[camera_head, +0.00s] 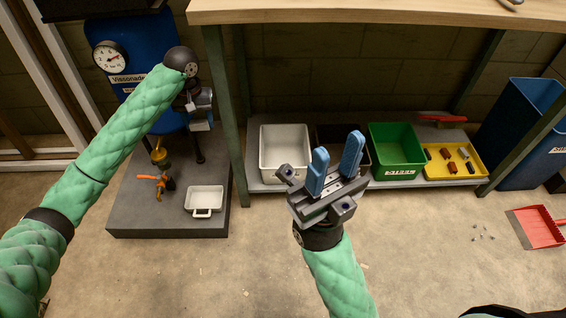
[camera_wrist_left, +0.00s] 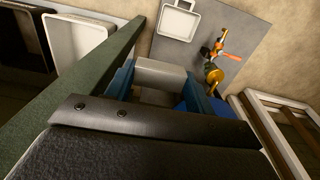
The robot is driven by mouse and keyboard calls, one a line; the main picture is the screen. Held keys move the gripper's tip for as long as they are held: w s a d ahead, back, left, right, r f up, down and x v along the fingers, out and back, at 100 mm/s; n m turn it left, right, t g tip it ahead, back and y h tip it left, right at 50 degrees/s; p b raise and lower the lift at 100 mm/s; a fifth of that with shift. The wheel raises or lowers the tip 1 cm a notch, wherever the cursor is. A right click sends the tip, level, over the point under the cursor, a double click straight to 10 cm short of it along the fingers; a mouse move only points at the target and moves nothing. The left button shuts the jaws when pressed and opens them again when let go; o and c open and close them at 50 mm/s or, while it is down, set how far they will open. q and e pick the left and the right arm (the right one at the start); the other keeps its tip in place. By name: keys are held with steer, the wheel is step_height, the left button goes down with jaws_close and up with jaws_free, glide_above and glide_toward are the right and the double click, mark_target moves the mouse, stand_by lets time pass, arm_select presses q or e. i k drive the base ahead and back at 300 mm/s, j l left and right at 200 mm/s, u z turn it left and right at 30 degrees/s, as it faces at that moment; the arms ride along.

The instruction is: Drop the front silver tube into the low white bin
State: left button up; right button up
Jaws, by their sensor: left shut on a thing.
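My left gripper (camera_head: 197,106) is near the blue press at the upper left. In the left wrist view its blue fingers are shut on a pale silver tube (camera_wrist_left: 160,74); the fingers hide part of it. In the head view the tube is hardly distinguishable among the gripper parts. A white bin (camera_head: 284,147) stands on the low shelf, right of the left gripper; it also shows in the left wrist view (camera_wrist_left: 82,42). My right gripper (camera_head: 336,160) is empty, with its two blue fingers apart, in front of the shelf.
A green table leg (camera_head: 228,115) stands between the left gripper and the white bin. A shallow white tray (camera_head: 204,198) lies on the grey base (camera_head: 150,215). A green bin (camera_head: 396,148) and yellow tray (camera_head: 455,160) share the shelf. The wooden bench (camera_head: 380,12) overhangs it.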

mark_target(285, 155)
steer(key=k+l, duration=0.2)
steer(key=i+l, duration=0.1)
steer(key=l, duration=0.35)
steer(key=i+l, duration=0.15)
steer(key=l, duration=0.25)
steer(key=i+l+u, duration=0.1)
steer(key=l, duration=0.35)
steer(key=i+l, duration=0.15)
steer(key=l, duration=0.25)
steer(key=i+l, duration=0.15)
steer(key=l, duration=0.2)
steer(key=i+l, duration=0.2)
steer(key=l, duration=0.2)
